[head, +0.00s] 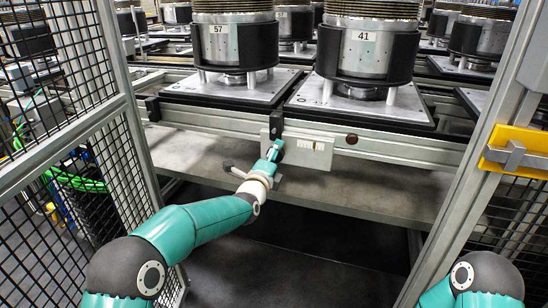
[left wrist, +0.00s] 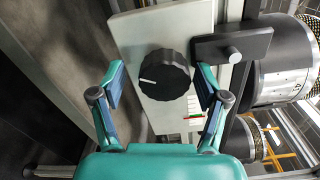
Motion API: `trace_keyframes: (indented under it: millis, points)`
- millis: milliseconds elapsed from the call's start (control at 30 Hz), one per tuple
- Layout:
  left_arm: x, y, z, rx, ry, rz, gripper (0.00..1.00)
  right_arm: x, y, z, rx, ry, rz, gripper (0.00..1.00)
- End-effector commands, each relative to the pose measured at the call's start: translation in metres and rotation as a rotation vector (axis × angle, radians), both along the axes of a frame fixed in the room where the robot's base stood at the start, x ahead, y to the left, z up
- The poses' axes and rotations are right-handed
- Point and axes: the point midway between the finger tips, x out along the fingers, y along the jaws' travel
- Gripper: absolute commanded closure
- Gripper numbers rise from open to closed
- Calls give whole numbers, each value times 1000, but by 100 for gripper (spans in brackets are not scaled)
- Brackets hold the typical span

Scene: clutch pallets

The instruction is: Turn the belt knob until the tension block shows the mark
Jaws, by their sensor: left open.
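The belt knob (left wrist: 172,64) is round and black with a white pointer line towards the left in the left wrist view. It sits on a pale plate (head: 312,163) on the conveyor's front rail. My left gripper (left wrist: 159,80) is open, one finger on each side of the knob, with a visible gap at the left; I cannot tell how deep the fingers reach. In the head view my left gripper (head: 274,150) covers most of the knob. A small scale window (left wrist: 194,117) with red and pale marks lies beside the knob; its reading is too small to tell. My right gripper is out of view.
Pallets (head: 236,86) carrying clutch drums labelled 57 (head: 218,42) and 41 (head: 363,50) stand above the rail. A black bracket (left wrist: 232,46) juts out near the knob. Mesh fencing (head: 70,110) is on the left, a post with a yellow latch (head: 512,152) on the right.

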Motion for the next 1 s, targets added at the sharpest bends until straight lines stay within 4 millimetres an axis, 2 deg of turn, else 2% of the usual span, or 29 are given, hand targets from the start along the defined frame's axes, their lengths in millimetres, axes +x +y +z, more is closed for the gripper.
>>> trace_keyframes:
  millis: [267,433,1000]
  points:
    - [-3,3,3,-2,-4,3,26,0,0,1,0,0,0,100]
    - [-15,7,3,-2,-3,2,26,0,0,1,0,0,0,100]
    - [-99,34,0,0,0,1,26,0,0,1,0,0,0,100]
